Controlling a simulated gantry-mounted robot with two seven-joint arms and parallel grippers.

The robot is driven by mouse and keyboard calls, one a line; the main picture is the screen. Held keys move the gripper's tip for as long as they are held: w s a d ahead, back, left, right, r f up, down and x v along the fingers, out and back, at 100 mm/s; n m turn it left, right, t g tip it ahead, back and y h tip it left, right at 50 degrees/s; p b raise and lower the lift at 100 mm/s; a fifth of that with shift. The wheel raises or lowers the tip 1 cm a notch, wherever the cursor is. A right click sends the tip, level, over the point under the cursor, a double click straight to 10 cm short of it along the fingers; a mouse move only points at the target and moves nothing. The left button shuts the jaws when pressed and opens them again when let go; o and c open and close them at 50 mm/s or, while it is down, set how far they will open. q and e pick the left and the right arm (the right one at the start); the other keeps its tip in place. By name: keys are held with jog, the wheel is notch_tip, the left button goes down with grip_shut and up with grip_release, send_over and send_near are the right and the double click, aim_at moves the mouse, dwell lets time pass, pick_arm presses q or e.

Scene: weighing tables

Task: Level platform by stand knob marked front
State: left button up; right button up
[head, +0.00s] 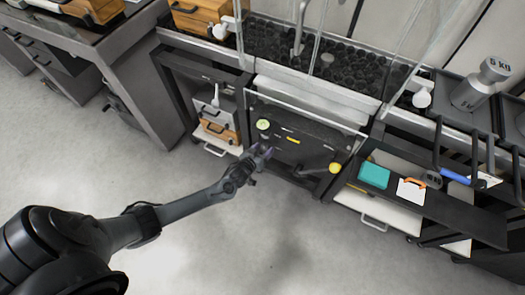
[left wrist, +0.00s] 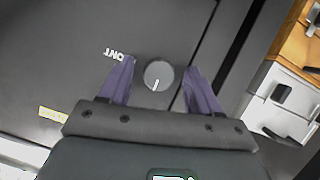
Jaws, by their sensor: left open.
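The stand (head: 310,150) is a dark panel below the glass-sided weighing enclosure in the head view. A round dark grey knob (left wrist: 158,77) with a white pointer line shows in the left wrist view. My left gripper (head: 262,150) is open at the panel's left front. In the left wrist view its purple fingertips (left wrist: 158,66) lie on either side of the knob, with gaps on both sides; depth is hard to tell. My right gripper is not in view.
A round yellow-green disc (head: 263,124) and a yellow disc (head: 335,168) are on the stand. A cabinet with wooden boxes (head: 219,131) stands left of it. A black shelf on the right holds a teal box (head: 374,175). The floor in front is clear.

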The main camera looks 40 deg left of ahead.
pick_arm(q)
jog(key=c, duration=1)
jog(key=shift+c, duration=0.2)
jog(key=shift+d+r+m+y+p, duration=0.15)
jog(key=shift+m+y+p, duration=0.15)
jog(key=shift+m+p, duration=0.3)
jog(key=shift+m+y+p, duration=0.3)
jog(key=shift+m+p, duration=0.1)
jog(key=shift+w+m+g+y, duration=0.1)
jog(key=shift+m+g+y, duration=0.2)
jog(key=shift+m+y, duration=0.6)
jog(key=shift+m, duration=0.7)
jog(key=shift+y, duration=0.4)
